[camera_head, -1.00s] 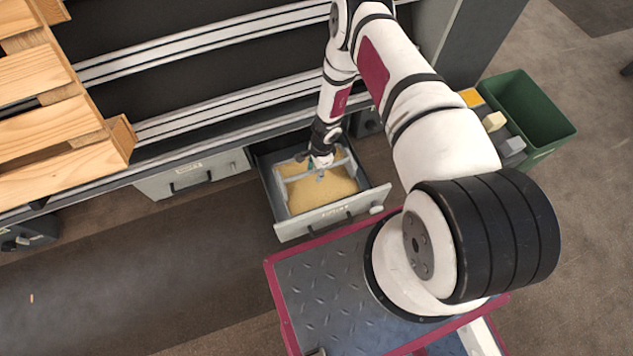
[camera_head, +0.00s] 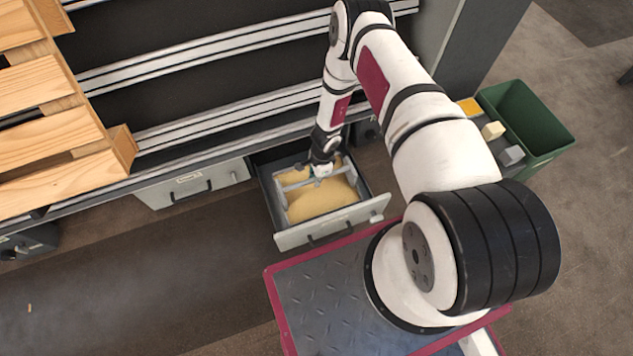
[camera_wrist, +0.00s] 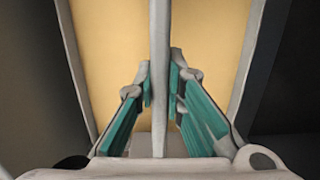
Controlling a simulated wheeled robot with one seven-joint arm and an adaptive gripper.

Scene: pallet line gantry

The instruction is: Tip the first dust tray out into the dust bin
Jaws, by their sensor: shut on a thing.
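The dust tray (camera_head: 281,200) is a pale grey open tray full of yellow dust (camera_head: 322,200). It is inside the pulled-out drawer (camera_head: 264,180), with a bar across its top. My gripper (camera_head: 320,174) reaches down over the tray. In the wrist view my gripper (camera_wrist: 161,95) has its green-padded fingers shut on the tray's handle bar (camera_wrist: 159,40), one on each side. The tray looks level; whether it is clear of the drawer floor I cannot tell. The dust bin (camera_head: 530,115) is a dark green open box on the floor at the right.
A shut drawer (camera_head: 190,184) is to the left under the rail frame. A wooden pallet (camera_head: 60,140) is at the upper left. A row of small yellow, cream and grey blocks (camera_head: 492,131) lies beside the bin's left side.

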